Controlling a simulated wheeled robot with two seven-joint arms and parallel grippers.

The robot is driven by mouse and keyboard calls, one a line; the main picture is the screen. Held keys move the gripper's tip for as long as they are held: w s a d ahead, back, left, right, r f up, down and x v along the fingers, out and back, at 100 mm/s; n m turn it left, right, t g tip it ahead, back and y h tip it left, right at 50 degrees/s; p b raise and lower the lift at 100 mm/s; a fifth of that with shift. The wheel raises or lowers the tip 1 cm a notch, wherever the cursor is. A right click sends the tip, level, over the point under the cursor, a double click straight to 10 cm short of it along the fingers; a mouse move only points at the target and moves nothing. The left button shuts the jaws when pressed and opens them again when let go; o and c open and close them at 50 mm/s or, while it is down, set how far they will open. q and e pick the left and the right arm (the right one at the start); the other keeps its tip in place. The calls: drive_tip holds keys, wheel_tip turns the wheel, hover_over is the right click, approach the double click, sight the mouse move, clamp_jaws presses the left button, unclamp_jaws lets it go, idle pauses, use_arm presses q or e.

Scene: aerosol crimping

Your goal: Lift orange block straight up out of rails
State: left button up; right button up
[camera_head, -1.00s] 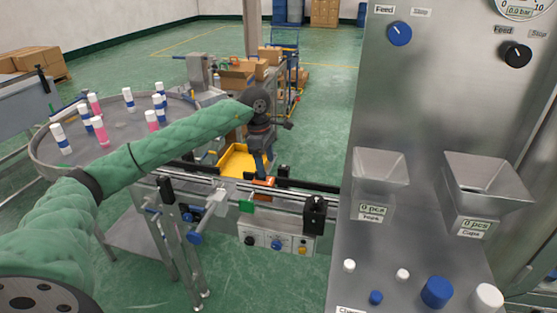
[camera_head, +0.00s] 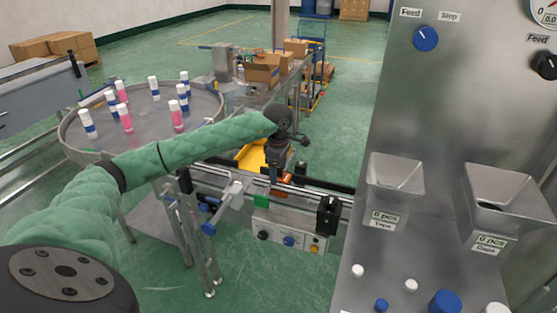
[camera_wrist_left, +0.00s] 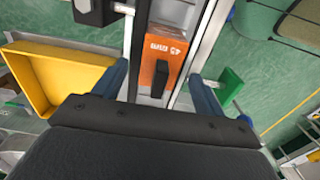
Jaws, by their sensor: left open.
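The orange block (camera_wrist_left: 166,45) sits between the two metal rails in the left wrist view, with a black handle-like piece on top and printed text on its face. In the head view only a small part of the orange block (camera_head: 284,186) shows beside my gripper. My left gripper (camera_wrist_left: 163,92) is open, with one blue-grey finger on each side of the rails and the block's near end between them. In the head view the left gripper (camera_head: 276,172) points down at the conveyor rails (camera_head: 235,176). Its fingertips are partly hidden there. My right gripper is not in view.
A yellow bin (camera_head: 250,156) stands behind the rails. A green block (camera_head: 261,201) and a black block (camera_head: 327,213) sit at the rails' near side. A control box (camera_head: 288,236) hangs below. A round table (camera_head: 140,125) holds several bottles. A steel machine panel (camera_head: 440,110) stands right.

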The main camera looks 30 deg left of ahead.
use_arm(q)
drive_tip(key=shift+f, duration=0.3)
drive_tip(key=c, duration=0.6)
drive_tip(key=o, duration=0.6)
drive_tip(key=shift+r, duration=0.1)
